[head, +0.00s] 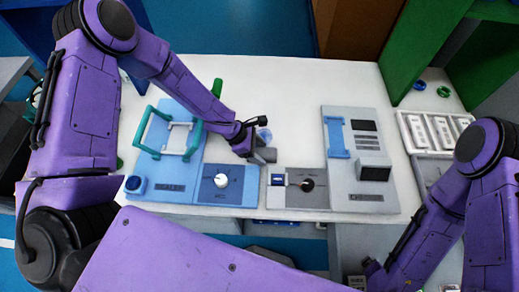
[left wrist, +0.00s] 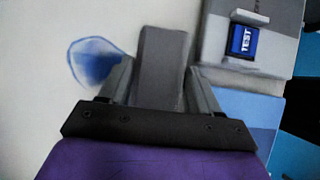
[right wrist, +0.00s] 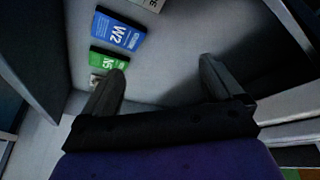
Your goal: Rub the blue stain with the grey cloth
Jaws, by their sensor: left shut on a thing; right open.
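The blue stain (head: 264,135) is a small pale-blue patch on the white tabletop, just beyond my left gripper (head: 262,156). In the left wrist view the stain (left wrist: 98,62) lies to the left of the gripper's fingers, deeper blue in its middle. My left gripper (left wrist: 160,90) is shut on the grey cloth (left wrist: 164,55), a grey block-like piece sticking out past the fingertips. The cloth is beside the stain in the picture; I cannot tell whether it touches the table. My right gripper (right wrist: 168,80) is open and empty, low at the right, away from the stain.
A blue panel (head: 236,171) with a white knob and a grey panel (head: 314,199) with a dark knob stand in front of the stain. A teal-handled frame (head: 141,131) is at the left, a grey device (head: 369,114) at the right. The tabletop behind the stain is clear.

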